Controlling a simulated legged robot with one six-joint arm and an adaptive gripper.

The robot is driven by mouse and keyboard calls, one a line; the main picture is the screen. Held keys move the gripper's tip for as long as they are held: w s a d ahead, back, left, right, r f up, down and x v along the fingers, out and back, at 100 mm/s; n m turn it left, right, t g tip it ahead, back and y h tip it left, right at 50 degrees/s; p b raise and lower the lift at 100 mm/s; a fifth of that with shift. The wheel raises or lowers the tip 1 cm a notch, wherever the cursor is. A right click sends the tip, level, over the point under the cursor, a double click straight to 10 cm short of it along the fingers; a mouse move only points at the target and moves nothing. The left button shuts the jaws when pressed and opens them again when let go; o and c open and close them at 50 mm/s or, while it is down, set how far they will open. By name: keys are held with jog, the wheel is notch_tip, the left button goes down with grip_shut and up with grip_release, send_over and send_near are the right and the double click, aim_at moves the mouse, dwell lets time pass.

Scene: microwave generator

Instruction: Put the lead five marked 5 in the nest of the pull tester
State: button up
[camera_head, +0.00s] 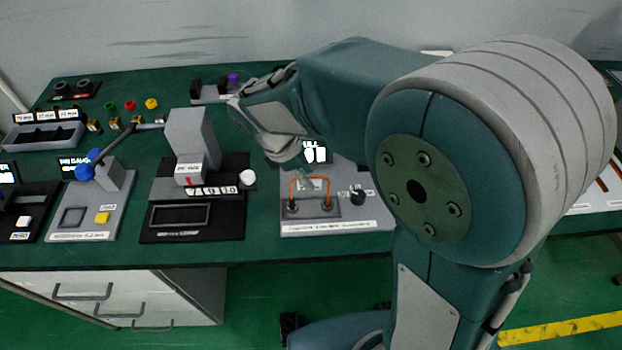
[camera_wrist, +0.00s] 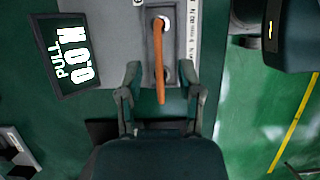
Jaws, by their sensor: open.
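The pull tester (camera_head: 345,215) is a grey plate with a lit display (camera_head: 316,153) and a dark knob on the bench. An orange arched lead (camera_head: 309,179) stands upright on it, its two ends at dark round seats in the nest block (camera_head: 310,213). In the wrist view the lead (camera_wrist: 159,62) runs over the grey nest block (camera_wrist: 150,45). My gripper (camera_wrist: 163,78) is open, one finger on each side of the lead, with visible gaps. In the head view my arm and wrist hide most of the gripper. I cannot read a 5 on the lead.
Left of the tester stand a black-based press (camera_head: 190,190) and a grey lever fixture (camera_head: 90,205) with a blue knob. A grey bin (camera_head: 43,136) and several small coloured parts lie at the back left. A white board with orange-brown strips (camera_head: 600,185) lies far right.

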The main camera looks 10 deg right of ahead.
jog(key=v, duration=0.9)
jog(key=s+d+r+m+t+y, duration=0.3)
jog(key=s+d+m+t+y, duration=0.1)
jog(key=s+d+m, duration=0.8)
jog(key=d+m+t, duration=0.1)
jog(key=d+m, duration=0.2)
jog(key=m, duration=0.2)
jog(key=shift+s+m+t+y, duration=0.3)
